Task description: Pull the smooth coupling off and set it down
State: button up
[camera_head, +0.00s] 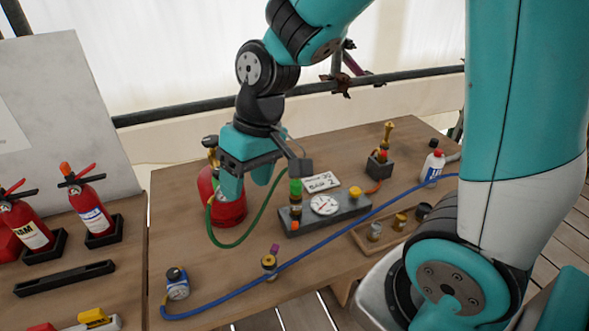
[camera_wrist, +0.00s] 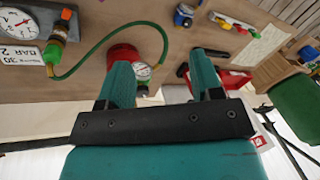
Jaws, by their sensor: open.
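A grey block with a dial gauge (camera_head: 324,205) stands mid-table. On its left end is a green coupling (camera_head: 295,187) above an orange collar, with a green hose leading off it. The coupling also shows in the wrist view (camera_wrist: 54,50), at upper left. I cannot tell whether its surface is smooth or ribbed. A brass fitting with a purple top (camera_head: 269,262) stands nearer the front. My gripper (camera_head: 247,181) is open and points down, left of the block and over the red cylinder (camera_head: 228,208). In the wrist view, nothing is between its fingers (camera_wrist: 163,78).
A blue hose (camera_head: 300,254) crosses the table front from a small gauge unit (camera_head: 177,284). A wooden tray (camera_head: 362,236) with brass parts lies right of it. A small block with a brass piece (camera_head: 380,166) and a white bottle (camera_head: 433,167) stand behind. Fire extinguishers (camera_head: 90,208) stand left.

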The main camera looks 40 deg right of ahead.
jog(key=w+d+f+m+h+p, duration=0.1)
jog(key=w+d+f+m+p, duration=0.15)
jog(key=w+d+p, duration=0.4)
jog(key=m+h+p, duration=0.2)
jog(key=m+p, duration=0.1)
jog(key=m, duration=0.1)
send_over(296, 187)
jog(key=w+d, duration=0.1)
jog(key=shift+n+g, duration=0.25)
jog(key=shift+g, duration=0.05)
notch_tip(296, 187, down, 7)
jog(key=shift+w+r, duration=0.15)
jog(key=shift+r, duration=0.05)
jog(key=shift+f, duration=0.15)
jog(key=shift+f, duration=0.1)
notch_tip(296, 187, down, 9)
jog(key=b, duration=0.6)
jog(key=shift+b, duration=0.4)
grip_shut()
